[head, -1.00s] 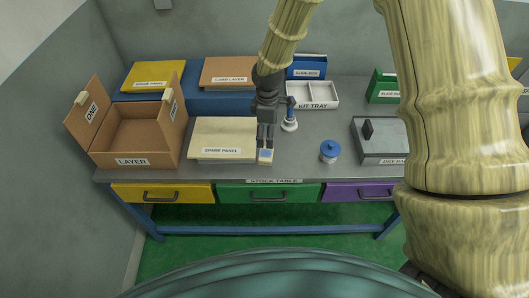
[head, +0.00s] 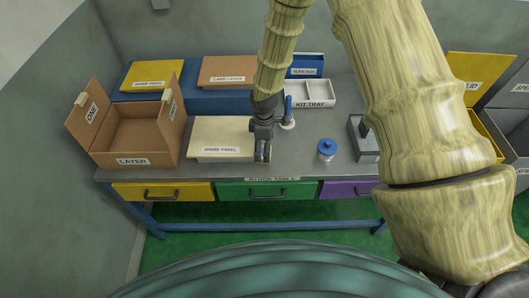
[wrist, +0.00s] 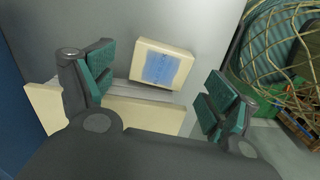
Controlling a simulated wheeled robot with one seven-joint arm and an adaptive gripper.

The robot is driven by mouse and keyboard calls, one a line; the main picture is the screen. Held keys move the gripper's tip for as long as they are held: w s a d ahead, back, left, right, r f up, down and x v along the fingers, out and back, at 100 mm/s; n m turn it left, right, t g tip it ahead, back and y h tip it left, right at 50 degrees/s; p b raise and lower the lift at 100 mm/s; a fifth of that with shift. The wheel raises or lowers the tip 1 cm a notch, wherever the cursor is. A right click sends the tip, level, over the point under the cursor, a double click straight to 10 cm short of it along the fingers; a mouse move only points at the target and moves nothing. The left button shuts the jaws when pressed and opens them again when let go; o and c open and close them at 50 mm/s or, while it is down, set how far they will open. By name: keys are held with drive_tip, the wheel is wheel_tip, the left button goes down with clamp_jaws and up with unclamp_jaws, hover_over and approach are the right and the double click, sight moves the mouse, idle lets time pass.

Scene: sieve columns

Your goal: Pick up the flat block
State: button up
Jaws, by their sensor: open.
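The flat block (wrist: 160,65) is a small cream slab with a blue patch on its top face. In the wrist view it lies flat on the grey table, between and beyond my fingers, a little above the picture's middle. My gripper (wrist: 161,88) is open and empty, with a teal pad on each side of the block and clear gaps to both. In the head view my gripper (head: 262,153) points down near the table's front edge, just right of the spare panel, and mostly hides the block.
The cream spare panel (head: 222,137) lies close on the left. The open cardboard layer box (head: 132,160) stands farther left. A blue-knobbed round pot (head: 327,150) is to the right, and a blue-handled stamp (head: 288,115) and the kit tray (head: 312,100) are behind. Bare table lies before the pot.

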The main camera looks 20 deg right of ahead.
drive_tip(key=shift+f, duration=1.25)
drive_tip(key=c, duration=1.1)
